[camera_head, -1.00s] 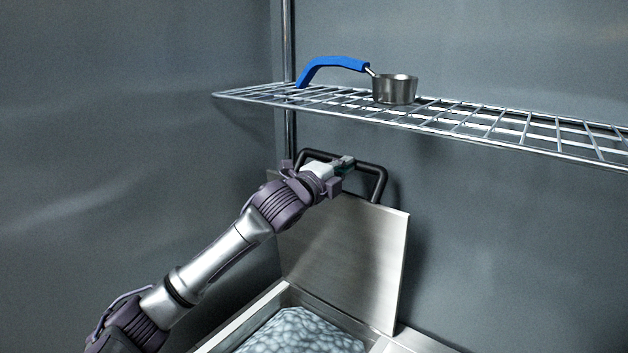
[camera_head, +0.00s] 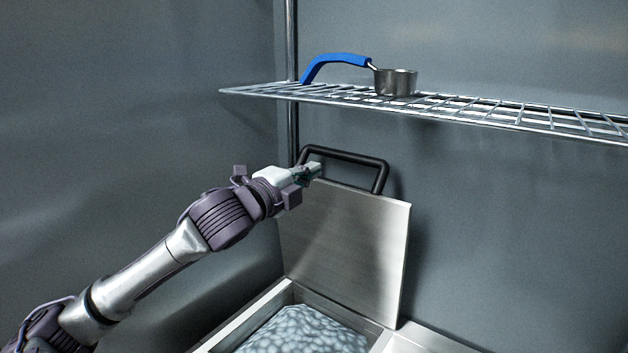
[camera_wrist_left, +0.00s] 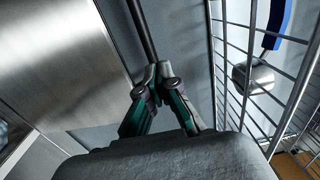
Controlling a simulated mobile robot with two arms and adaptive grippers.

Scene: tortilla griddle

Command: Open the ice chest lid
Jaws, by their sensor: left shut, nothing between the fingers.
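The ice chest lid (camera_head: 345,240) is a steel panel standing upright, tilted back near the rear wall. Its black bar handle (camera_head: 350,156) is at the top edge. Below it the ice chest (camera_head: 240,326) is open and filled with ice (camera_head: 300,333). My left gripper (camera_head: 318,167) is at the left end of the handle, its fingers shut with nothing between them. In the left wrist view the shut fingertips (camera_wrist_left: 158,72) meet in front of a dark bar. I cannot tell whether they touch the handle. My right gripper is not in view.
A wire shelf (camera_head: 480,111) runs along the wall above the lid and close to my left gripper in the wrist view. A steel ladle cup (camera_head: 396,83) with a blue handle (camera_head: 335,60) rests on it. Free room lies left of the lid.

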